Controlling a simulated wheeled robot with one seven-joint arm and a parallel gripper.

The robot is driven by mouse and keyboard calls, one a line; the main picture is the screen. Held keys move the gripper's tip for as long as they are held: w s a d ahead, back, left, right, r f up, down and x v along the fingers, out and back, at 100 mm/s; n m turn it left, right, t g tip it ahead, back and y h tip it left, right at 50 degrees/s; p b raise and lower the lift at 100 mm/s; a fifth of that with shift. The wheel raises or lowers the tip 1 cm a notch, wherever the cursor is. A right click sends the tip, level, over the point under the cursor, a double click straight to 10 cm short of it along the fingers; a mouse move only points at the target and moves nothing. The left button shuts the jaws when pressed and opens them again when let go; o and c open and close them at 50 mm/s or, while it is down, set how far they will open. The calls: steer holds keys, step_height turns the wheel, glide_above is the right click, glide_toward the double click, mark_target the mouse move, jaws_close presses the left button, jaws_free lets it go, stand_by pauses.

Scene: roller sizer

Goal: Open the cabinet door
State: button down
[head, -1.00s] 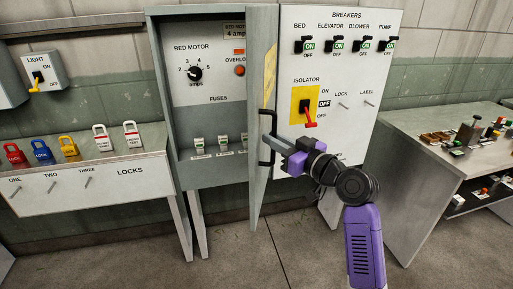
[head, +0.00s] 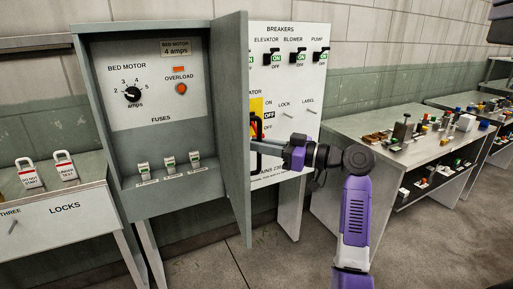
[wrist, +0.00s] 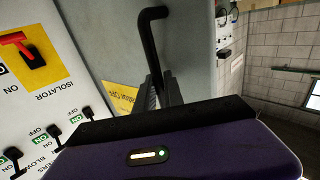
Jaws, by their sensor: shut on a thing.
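The grey cabinet door (head: 230,130) stands swung open on the right side of the cabinet (head: 97,120), seen at a steep angle in the head view. Its black handle (wrist: 150,42) is a bent bar that rises from between my gripper's fingers in the wrist view. My gripper (head: 268,146) is shut on the handle, at the outer face of the door. The fingertips are partly hidden by the gripper body in the wrist view. Inside the cabinet show a bed motor dial (head: 132,94), an overload button (head: 181,88) and several fuses (head: 168,164).
A breaker panel (head: 290,95) with switches and an isolator stands right behind the door and my gripper. A locks bench (head: 75,232) is at the left. A table (head: 355,135) with small parts is at the right. Floor in front is clear.

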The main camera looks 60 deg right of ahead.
steer(key=shift+w+d, duration=0.1)
steer(key=shift+d, duration=0.1)
steer(key=c, duration=1.5)
jaws_free()
steer(key=shift+o, duration=0.2)
steer(key=shift+a, duration=0.1)
steer(key=s+b, duration=0.1)
steer(key=s, duration=0.6)
steer(key=shift+s+d, duration=0.35)
steer(key=shift+d, duration=0.1)
